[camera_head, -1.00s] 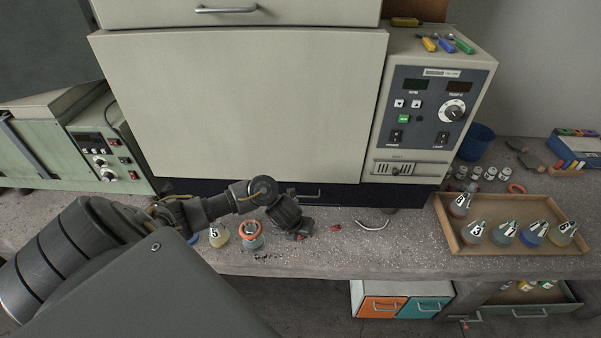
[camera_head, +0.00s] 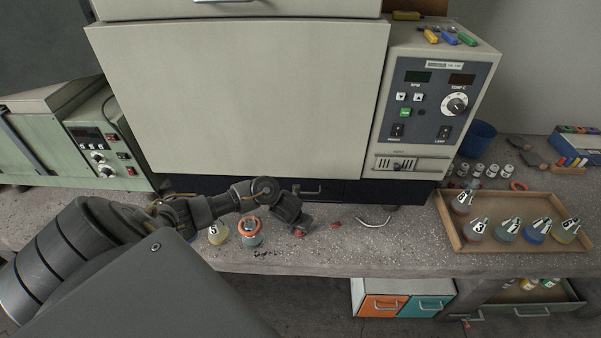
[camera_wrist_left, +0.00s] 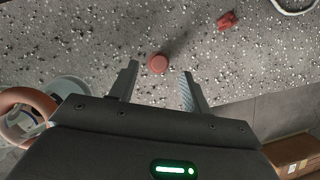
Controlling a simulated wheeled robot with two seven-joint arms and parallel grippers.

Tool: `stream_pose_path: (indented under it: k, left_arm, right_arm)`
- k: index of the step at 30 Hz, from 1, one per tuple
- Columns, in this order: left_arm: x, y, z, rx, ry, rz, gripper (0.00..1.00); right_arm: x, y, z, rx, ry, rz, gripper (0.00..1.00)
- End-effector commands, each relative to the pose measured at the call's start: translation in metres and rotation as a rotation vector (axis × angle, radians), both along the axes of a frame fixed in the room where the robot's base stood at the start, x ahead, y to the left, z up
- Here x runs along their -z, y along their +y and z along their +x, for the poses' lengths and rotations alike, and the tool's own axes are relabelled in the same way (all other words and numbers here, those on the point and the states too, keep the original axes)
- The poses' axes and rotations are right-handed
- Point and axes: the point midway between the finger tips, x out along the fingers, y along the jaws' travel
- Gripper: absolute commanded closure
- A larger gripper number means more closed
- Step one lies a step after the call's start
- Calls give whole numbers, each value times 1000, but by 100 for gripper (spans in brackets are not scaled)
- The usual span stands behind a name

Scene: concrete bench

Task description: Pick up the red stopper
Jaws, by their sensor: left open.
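A round red stopper (camera_wrist_left: 157,63) lies on the speckled bench in the left wrist view, between and just beyond the fingertips. In the head view a small red spot, the stopper (camera_head: 299,234), shows at the lower edge of my left gripper (camera_head: 303,225). My left gripper, also in the wrist view (camera_wrist_left: 160,72), is open and empty, its two fingers apart on either side of the stopper. I cannot tell the height of the fingertips above the bench. A second small red piece (camera_wrist_left: 228,19) of irregular shape lies farther right; it also shows in the head view (camera_head: 335,225). My right gripper is not in view.
A flask with an orange ring (camera_head: 250,228) stands left of the gripper, beside a yellow flask (camera_head: 218,234). A white curved piece (camera_head: 374,222) lies to the right. A wooden tray (camera_head: 447,226) holds several flasks. The large oven (camera_head: 240,100) stands behind. The bench's front edge is close.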

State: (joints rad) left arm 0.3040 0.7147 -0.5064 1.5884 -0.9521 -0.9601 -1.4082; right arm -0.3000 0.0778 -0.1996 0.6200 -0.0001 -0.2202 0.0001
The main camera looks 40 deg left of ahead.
Motion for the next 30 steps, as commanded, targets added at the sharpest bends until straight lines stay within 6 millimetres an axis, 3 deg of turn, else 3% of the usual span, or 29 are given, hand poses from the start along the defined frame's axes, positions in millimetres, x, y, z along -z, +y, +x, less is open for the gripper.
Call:
stream_pose_path:
  k: [6, 16, 25, 30]
  left_arm:
    - [32, 2, 9, -2, 3, -2, 52]
    - [38, 4, 12, -1, 0, 1, 52]
    - [38, 3, 12, -1, 0, 0, 90]
    - [38, 4, 12, -1, 0, 0, 92]
  right_arm:
    - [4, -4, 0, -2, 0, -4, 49]
    - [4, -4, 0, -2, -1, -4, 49]
    - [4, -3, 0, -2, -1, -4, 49]
    - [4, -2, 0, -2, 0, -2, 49]
